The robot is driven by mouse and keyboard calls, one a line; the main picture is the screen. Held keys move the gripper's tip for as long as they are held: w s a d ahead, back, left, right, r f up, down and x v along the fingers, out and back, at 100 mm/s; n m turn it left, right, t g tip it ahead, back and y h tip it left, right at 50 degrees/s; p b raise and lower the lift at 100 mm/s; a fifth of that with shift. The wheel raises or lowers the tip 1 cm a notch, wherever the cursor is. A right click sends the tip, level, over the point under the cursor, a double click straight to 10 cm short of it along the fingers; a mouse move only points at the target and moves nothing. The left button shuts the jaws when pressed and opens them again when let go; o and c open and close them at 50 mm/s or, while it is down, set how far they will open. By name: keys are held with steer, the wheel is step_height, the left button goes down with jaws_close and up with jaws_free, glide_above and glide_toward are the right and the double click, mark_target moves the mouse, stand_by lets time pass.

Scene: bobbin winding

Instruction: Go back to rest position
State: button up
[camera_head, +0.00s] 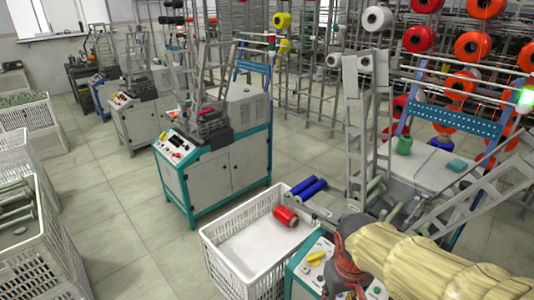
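My gripper (345,272) is at the lower right, a dark and reddish shape at the end of my arm, which has a pale yellow cover. It is over the control panel (312,262) of the near winding machine. The fingers are partly hidden and blend together, so I cannot tell whether they are open or hold anything. A red bobbin (286,216) shows at the right side of the white crate (225,232), apart from my gripper. Two blue bobbins (306,188) lie side by side just behind it, near the machine's metal arm.
The near machine's frame (356,140) rises behind my gripper, with slanted metal bars to the right. A teal-edged machine (222,165) stands further back. Baskets (40,240) with bobbins line the left. Floor (120,210) is clear between. Yarn cones (461,85) hang at the back right.

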steer(key=s+d+r+m+t, duration=0.1)
steer(key=s+r+t, duration=0.3)
steer(key=s+r, duration=0.4)
step_height(320, 180, up, 2)
steer(key=shift+s+d+r+m+y, duration=0.15)
steer(key=shift+d+m+y, duration=0.2)
steer(key=shift+m, duration=0.25)
steer(key=c, duration=0.4)
stand_by(1.0)
